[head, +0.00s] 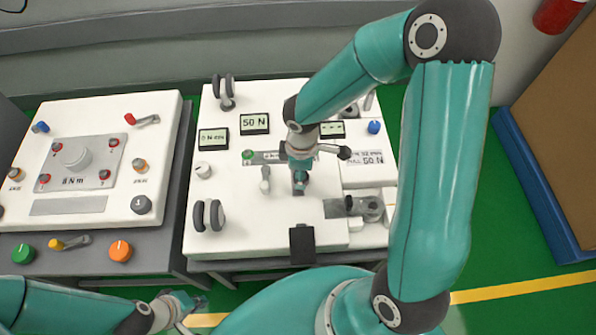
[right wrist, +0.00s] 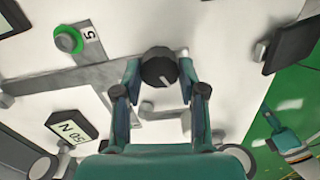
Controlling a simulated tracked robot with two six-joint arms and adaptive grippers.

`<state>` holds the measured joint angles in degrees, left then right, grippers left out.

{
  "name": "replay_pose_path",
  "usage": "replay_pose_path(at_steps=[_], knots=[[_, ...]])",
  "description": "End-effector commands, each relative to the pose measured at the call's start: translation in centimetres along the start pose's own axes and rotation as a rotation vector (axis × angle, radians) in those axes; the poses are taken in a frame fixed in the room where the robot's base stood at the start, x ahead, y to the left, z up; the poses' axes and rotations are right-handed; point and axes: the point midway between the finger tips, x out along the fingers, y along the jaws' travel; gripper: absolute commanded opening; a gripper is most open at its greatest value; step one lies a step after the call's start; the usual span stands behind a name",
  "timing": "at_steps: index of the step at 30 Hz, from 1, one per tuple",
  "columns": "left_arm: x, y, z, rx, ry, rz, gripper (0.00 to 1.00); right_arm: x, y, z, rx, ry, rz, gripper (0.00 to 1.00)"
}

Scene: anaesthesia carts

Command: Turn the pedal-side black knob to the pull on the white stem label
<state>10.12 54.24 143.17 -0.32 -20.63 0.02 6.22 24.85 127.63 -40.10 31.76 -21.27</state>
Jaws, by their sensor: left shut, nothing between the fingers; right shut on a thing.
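The black knob (right wrist: 158,68) sits between the fingertips of my right gripper (right wrist: 160,78) in the right wrist view. A short pale line shows on its round top. In the head view my right gripper (head: 300,186) points down at the middle of the white-topped cart (head: 235,238) and hides the knob. The white label (head: 368,159) lies right of that gripper and reads a pull of 50 N. A black pedal-like block (head: 302,245) is at the cart's front edge. My left gripper (head: 190,304) is shut and empty, low in front of the carts.
Displays (head: 255,123) (head: 213,139) stand behind left, one reading 50 N. A green button (head: 247,155), white stem (head: 265,180), black-tipped lever (head: 344,153) and metal fitting (head: 370,207) surround the gripper. A second cart (head: 100,207) is left; a blue-edged brown panel (head: 560,130) is right.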

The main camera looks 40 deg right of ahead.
Motion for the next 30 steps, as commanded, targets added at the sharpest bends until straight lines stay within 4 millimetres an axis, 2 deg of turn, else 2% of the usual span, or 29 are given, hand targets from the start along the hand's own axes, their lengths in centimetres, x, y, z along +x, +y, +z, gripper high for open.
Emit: replay_pose_path(at_steps=[8, 21, 22, 26, 30], knots=[[-0.3, 0.11, 0.0, 0.0, 0.0, 0.0, 0.0, -0.12, 0.33, 0.09, -0.079, -0.001, 0.006, 0.06], [-0.31, 0.11, 0.0, 0.0, 0.0, 0.0, 0.0, -0.16, 0.45, 0.13, -0.088, -0.002, 0.009, 0.06], [-0.32, 0.11, 0.0, 0.0, 0.0, 0.0, 0.0, -0.16, 0.46, 0.12, -0.088, -0.002, 0.009, 0.46], [-0.32, 0.12, 0.0, 0.0, 0.0, 0.0, 0.0, -0.14, 0.38, 0.1, -0.088, -0.001, 0.008, 0.66], [-0.31, 0.11, 0.0, 0.0, 0.0, 0.0, 0.0, -0.1, 0.26, 0.06, -0.088, -0.001, 0.005, 0.66]])
